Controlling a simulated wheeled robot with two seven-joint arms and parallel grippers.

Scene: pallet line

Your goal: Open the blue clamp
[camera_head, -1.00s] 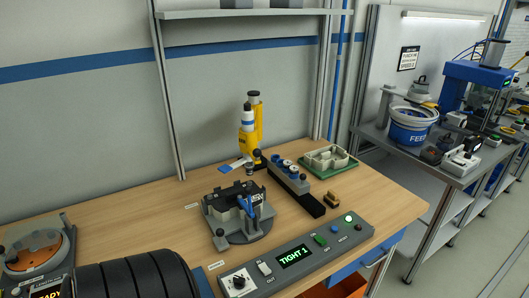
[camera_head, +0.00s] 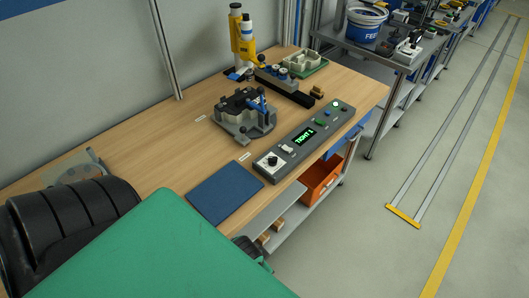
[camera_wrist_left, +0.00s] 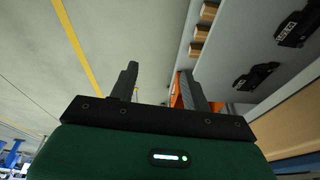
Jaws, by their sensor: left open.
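The blue clamp (camera_head: 262,103) stands on a dark grey fixture (camera_head: 243,118) on the wooden bench. Its lever looks raised at an angle, but it is too small to tell how it is set. My left gripper shows in the left wrist view (camera_wrist_left: 164,92), with its two dark fingers wide apart and nothing between them. It points past the bench's side toward the floor and lower shelf, away from the clamp. In the head view, my green and black arm parts cover the lower left, and no fingertips show. My right gripper is not in view.
A yellow tool (camera_head: 240,40), a dark rail and a green tray (camera_head: 303,65) stand behind. An orange bin (camera_head: 322,180) sits below.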

